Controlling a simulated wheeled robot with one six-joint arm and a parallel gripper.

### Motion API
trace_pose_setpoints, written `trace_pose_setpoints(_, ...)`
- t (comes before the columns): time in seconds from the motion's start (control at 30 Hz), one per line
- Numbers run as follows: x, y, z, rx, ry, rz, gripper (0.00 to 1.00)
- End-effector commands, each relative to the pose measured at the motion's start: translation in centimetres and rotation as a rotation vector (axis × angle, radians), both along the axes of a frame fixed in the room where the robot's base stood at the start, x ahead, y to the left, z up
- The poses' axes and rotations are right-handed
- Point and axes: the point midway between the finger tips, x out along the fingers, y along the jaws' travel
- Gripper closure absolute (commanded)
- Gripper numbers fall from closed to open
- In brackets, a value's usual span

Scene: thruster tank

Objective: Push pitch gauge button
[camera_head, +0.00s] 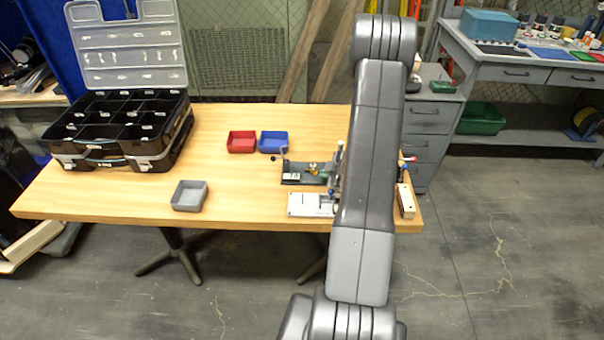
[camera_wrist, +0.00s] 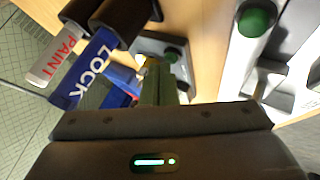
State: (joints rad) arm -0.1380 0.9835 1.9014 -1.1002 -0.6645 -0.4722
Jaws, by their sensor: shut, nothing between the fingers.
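My gripper (camera_wrist: 159,70) is shut and empty in the wrist view, its narrow fingers pointing at a grey box with a dark green round button (camera_wrist: 172,55). I cannot tell whether they touch. A larger green button (camera_wrist: 257,21) sits on pale hardware at the upper right. I cannot tell which button belongs to the pitch gauge. In the head view, a dark device with a small green patch (camera_head: 303,173) and a pale plate device (camera_head: 311,204) are on the wooden table. My arm covers part of the devices and hides my gripper there.
Red (camera_head: 242,142), blue (camera_head: 272,142) and grey (camera_head: 189,195) bins and an open black case (camera_head: 122,130) stand on the table (camera_head: 115,195). Its middle is clear.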

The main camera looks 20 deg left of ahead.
Motion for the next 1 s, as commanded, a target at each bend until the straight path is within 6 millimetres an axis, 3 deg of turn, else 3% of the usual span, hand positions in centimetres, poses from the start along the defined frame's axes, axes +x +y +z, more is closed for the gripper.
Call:
trace_pose_setpoints(0.03, -0.5, -0.1, -1.0, -0.01, 0.014, 0.002, 1.0)
trace_pose_setpoints(0.5, -0.7, -0.2, -1.4, -0.015, 0.019, 0.006, 1.0)
trace_pose_setpoints(1.0, -0.6, -0.2, 0.0, -0.011, 0.016, 0.003, 1.0)
